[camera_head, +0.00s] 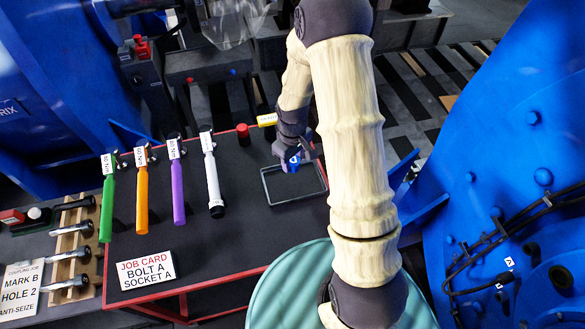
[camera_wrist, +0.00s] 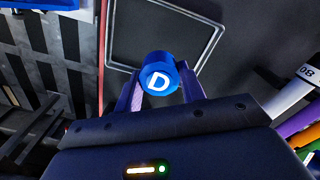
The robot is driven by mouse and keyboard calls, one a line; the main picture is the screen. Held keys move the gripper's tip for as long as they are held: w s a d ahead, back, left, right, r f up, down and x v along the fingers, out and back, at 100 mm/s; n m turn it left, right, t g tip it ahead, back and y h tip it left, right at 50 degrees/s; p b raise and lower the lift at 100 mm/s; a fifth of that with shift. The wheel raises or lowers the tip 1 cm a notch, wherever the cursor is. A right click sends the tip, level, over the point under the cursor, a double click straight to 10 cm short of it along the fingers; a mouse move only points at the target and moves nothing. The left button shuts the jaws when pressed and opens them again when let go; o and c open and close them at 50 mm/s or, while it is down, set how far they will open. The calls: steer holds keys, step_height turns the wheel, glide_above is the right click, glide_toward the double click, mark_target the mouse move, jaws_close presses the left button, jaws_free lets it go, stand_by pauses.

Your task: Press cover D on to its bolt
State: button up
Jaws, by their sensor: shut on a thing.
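Cover D (camera_wrist: 158,82) is a blue round cap with a white letter D on its face. My gripper (camera_wrist: 158,92) is shut on it, with a purple finger on each side. The tray rim also shows beyond the cover in the wrist view (camera_wrist: 108,40). I cannot make out which bolt belongs to cover D. The big blue housing (camera_head: 480,150) at right carries several blue bolt heads.
Green (camera_head: 107,205), orange (camera_head: 142,205), purple (camera_head: 178,195) and white (camera_head: 213,180) handled tools lie on the dark red-edged table, left of the tray. A job card (camera_head: 146,272) stands in front. A wooden rack (camera_head: 75,240) holds bolts at left. Black cables (camera_head: 470,262) cross the housing.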

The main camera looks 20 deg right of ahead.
steer(key=shift+r, duration=0.55)
steer(key=r+m+p, duration=0.1)
steer(key=p, duration=0.1)
steer(key=r+p, duration=0.1)
steer(key=p, duration=0.2)
steer(key=shift+w+r+m+p, duration=0.25)
steer(key=shift+r+m+p, duration=0.05)
steer(key=shift+m+p, duration=0.1)
steer(key=r+m+p, duration=0.1)
steer(key=p, duration=0.2)
steer(key=r+m+p, duration=0.1)
steer(key=p, duration=0.3)
steer(key=shift+w+r+m, duration=0.15)
steer(key=shift+w+m, duration=0.1)
steer(key=shift+m, duration=0.15)
steer(key=m+p, duration=0.1)
steer(key=p, duration=0.1)
steer(key=shift+r+m+p, duration=0.15)
steer(key=shift+m+p, duration=0.15)
steer(key=shift+p, duration=0.1)
steer(key=shift+f, duration=0.2)
